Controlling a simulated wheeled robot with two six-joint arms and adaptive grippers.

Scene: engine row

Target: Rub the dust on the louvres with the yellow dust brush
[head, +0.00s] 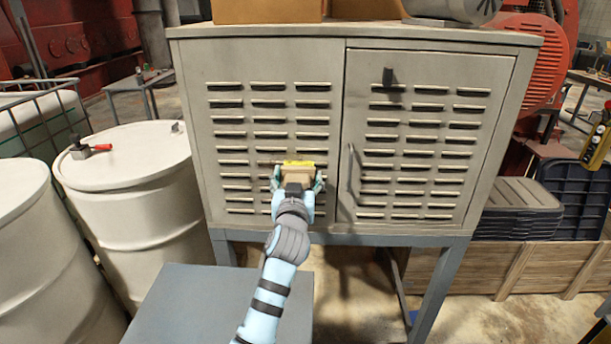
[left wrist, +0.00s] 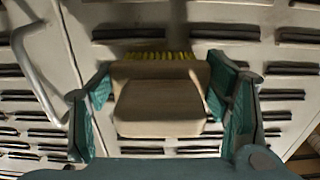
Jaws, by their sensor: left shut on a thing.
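The grey cabinet's louvres (head: 272,120) run in rows across its left panel and its right door. My left gripper (head: 298,178) is in front of the lower right part of the left panel, shut on the yellow dust brush (head: 298,164). In the left wrist view the brush's wooden block (left wrist: 160,100) sits between the green fingers. Its yellow bristles (left wrist: 160,56) point at the louvred panel, at or very close to it; I cannot tell if they touch. A faint brownish patch, perhaps dust, shows by the louvres (head: 266,162) left of the brush. My right gripper is not in view.
The right door has a vertical handle (head: 353,174) close to the right of the brush. White drums (head: 135,190) stand at left. A grey-blue table top (head: 190,305) lies below my arm. A cardboard box (head: 266,10) sits on the cabinet, and black crates (head: 520,207) stand at right.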

